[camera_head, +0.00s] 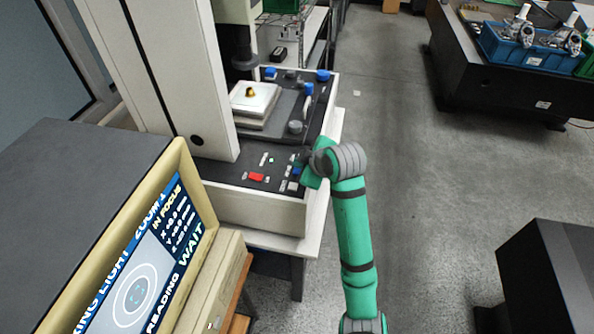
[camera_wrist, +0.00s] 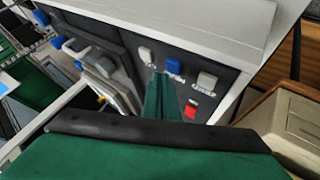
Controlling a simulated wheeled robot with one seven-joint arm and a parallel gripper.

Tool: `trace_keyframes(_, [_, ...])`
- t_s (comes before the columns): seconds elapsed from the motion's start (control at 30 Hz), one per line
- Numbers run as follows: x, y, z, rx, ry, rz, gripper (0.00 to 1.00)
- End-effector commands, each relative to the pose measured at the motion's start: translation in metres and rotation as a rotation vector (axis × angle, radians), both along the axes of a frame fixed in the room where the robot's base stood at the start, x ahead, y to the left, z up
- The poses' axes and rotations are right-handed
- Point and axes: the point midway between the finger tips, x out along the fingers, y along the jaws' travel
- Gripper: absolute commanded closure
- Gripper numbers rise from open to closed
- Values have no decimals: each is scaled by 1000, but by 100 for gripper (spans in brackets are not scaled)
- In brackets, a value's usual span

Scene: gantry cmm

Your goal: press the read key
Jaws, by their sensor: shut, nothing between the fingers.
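The key panel (camera_head: 231,172) on the front of the measuring machine carries a red key (camera_head: 256,177), a blue key (camera_head: 297,170) and several pale keys. Their labels are too small to read, so I cannot tell which is the read key. In the wrist view my gripper (camera_wrist: 162,78) is shut and empty, its green fingers pointing at the panel close to the blue key (camera_wrist: 173,67). Whether it touches a key cannot be told. The red key (camera_wrist: 190,112) and a pale key (camera_wrist: 207,81) lie to its right. In the head view my gripper's tips are mostly hidden behind the wrist.
A monitor (camera_head: 150,270) at left shows "READING", "WAIT" and "IN FOCUS". A pale block (camera_head: 255,98) with a small brass-coloured part sits on the machine's stage, beside blue knobs (camera_head: 323,76). A dark bench with a blue bin (camera_head: 525,48) stands right.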

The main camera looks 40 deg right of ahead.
Motion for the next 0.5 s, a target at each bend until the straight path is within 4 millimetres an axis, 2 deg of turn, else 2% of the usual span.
trace_keyframes(0.33, [0,0,1,0,0,0,100])
trace_keyframes(0.5, [0,0,10,-1,0,1,100])
